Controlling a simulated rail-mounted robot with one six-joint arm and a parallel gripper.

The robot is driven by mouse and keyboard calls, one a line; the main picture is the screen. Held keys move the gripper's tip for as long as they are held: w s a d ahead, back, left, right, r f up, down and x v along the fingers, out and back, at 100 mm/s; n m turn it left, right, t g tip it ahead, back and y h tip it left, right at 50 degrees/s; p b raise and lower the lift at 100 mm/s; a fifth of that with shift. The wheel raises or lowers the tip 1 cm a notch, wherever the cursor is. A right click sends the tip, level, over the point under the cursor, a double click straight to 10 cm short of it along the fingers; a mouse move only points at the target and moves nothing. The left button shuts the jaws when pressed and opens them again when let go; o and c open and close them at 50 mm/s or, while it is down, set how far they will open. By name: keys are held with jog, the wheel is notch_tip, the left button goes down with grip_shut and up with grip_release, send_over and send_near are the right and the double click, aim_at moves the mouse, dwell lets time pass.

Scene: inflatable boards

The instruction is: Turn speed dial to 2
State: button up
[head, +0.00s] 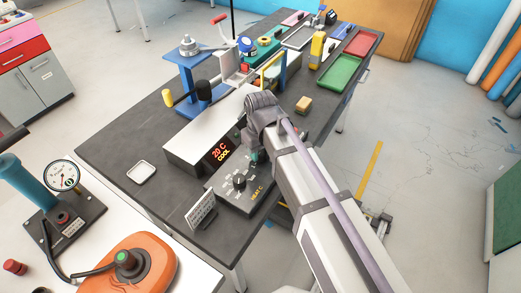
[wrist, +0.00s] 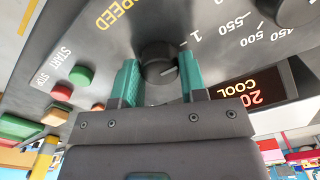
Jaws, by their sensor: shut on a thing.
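The speed dial (wrist: 154,52) is a round dark knob on the sloping grey control panel (head: 228,197). It shows in the wrist view, beside the printed word SPEED and a mark 1; no mark 2 is readable. My gripper (wrist: 159,64) has its two teal fingers on either side of the dial and is shut on it. A pale pointer line shows on the dial's near right part; its exact setting is hard to read. In the head view my wrist and arm hide the dial, and only a bit of a teal finger shows.
A heat dial (head: 239,181) sits on the same panel, left of my gripper in the head view. Green START (wrist: 80,75) and red STOP (wrist: 62,92) buttons are close by in the wrist view. A white box with a red COOL display (head: 220,150) stands behind the panel.

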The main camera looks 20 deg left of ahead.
aim_at(260, 152)
jog(key=m, duration=1.1)
dwell(0.3)
jog(key=shift+m, duration=0.3)
jog(key=o, duration=0.9)
notch_tip(260, 152, up, 11)
jog(key=p, duration=1.1)
jog(key=shift+f, duration=0.1)
